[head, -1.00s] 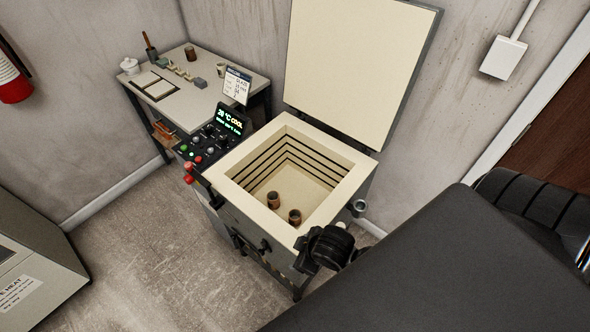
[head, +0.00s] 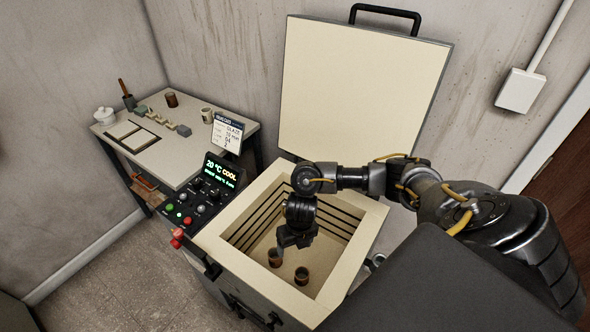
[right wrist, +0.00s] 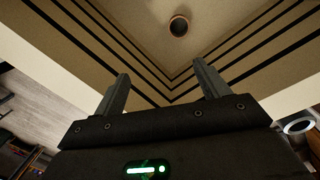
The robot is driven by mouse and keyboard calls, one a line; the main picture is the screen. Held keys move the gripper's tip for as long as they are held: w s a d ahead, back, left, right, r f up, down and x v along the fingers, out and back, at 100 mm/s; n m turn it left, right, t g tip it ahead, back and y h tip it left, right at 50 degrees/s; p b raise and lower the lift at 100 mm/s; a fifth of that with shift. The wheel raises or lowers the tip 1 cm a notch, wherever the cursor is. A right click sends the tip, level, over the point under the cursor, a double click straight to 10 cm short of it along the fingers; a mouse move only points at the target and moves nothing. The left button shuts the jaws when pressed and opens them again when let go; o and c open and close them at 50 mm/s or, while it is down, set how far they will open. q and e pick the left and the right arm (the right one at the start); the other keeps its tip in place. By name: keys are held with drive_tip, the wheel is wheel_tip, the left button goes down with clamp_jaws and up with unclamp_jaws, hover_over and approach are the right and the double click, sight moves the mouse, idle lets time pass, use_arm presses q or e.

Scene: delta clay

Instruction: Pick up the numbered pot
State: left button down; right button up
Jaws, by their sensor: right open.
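Two small brown pots stand on the floor of the open kiln (head: 372,215). The left pot (head: 275,257) is partly covered by my right gripper in the head view. The right pot (head: 302,276) stands clear of it. I cannot make out a number on either. My right gripper (head: 291,245) is open and empty, pointing down over the kiln opening above the pots. In the right wrist view its two fingers (right wrist: 160,90) are apart, and one pot (right wrist: 179,26) shows beyond them. My left gripper is not in view.
The kiln lid (head: 365,90) stands raised behind the opening. A control panel (head: 200,195) reading 20 °C COOL and a card (head: 228,133) are at the kiln's left. A side table (head: 180,150) holds a brown cup (head: 171,99), a white jar and tiles. The kiln walls surround the pots.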

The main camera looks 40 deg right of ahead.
wheel_tip(320, 180, down, 6)
drive_tip(key=d+b, duration=0.3)
drive_tip(key=b, duration=1.2)
hover_over(302, 275)
drive_tip(key=a, duration=0.1)
wheel_tip(302, 275, down, 10)
drive_tip(key=shift+n+g+h, duration=0.3)
drive_tip(key=shift+h, duration=0.1)
drive_tip(key=f, duration=0.5)
drive_tip(key=shift+s+a+f+b, duration=0.1)
drive_tip(key=shift+s+a+b, duration=0.05)
drive_tip(key=shift+s+b, duration=0.25)
drive_tip(key=shift+f, duration=0.35)
drive_tip(key=f, duration=0.3)
drive_tip(key=shift+s+f, duration=0.25)
drive_tip(key=shift+f, duration=0.65)
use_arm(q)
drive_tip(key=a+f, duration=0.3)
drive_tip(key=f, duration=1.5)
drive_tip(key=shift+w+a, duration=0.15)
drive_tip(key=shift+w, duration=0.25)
use_arm(e)
drive_tip(key=shift+w, duration=0.1)
drive_tip(key=shift+c, duration=0.2)
